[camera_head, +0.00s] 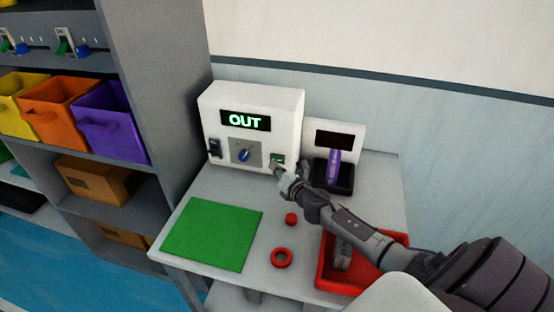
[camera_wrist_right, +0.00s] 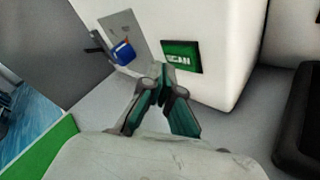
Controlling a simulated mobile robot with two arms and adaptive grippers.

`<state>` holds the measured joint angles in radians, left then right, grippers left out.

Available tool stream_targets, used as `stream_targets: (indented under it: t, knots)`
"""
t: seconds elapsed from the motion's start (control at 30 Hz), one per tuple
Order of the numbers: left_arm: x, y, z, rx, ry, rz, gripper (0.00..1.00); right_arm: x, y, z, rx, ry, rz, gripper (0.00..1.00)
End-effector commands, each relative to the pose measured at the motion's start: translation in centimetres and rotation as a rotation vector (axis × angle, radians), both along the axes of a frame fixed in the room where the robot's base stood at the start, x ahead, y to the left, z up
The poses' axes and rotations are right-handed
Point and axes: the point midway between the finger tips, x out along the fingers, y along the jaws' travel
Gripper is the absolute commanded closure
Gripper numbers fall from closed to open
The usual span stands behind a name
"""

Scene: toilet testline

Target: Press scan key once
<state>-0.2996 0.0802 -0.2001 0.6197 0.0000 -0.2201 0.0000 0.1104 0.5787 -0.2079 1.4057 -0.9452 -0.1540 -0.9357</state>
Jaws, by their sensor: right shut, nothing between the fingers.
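The scan key is a green button (camera_head: 277,159) at the lower right of the front of a white box (camera_head: 285,103) whose display reads OUT. In the right wrist view the key (camera_wrist_right: 181,57) is a green rectangle lettered SCAN. My right gripper (camera_head: 277,168) is shut and empty, its fingertips just below the key. In the right wrist view the gripper tips (camera_wrist_right: 161,70) meet near the key's lower left edge. I cannot tell whether they touch it. My left gripper is not in view.
A blue knob (camera_head: 243,155) and a black switch (camera_head: 214,147) are on the box. A second white unit (camera_head: 349,132) with a dark display holds a purple item (camera_head: 333,168) in front. A green mat (camera_head: 212,234), red parts (camera_head: 281,258) and a red tray (camera_head: 326,281) lie on the table.

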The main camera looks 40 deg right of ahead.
Motion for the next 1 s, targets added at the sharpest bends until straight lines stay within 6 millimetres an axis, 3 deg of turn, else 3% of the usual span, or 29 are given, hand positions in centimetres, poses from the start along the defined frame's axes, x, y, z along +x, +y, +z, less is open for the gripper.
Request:
stream_targets:
  t: [0.37, 0.8, 1.0]
  knots:
    - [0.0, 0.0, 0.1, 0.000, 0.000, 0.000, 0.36, -0.2, 0.3, 0.0, 0.000, 0.000, 0.000, 1.00]
    - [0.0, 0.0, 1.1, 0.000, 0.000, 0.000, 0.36, -2.9, 3.4, 0.0, 0.000, 0.001, 0.001, 1.00]
    - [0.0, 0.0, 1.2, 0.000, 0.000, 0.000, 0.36, -3.4, 3.9, 0.0, 0.000, 0.000, -0.001, 1.00]
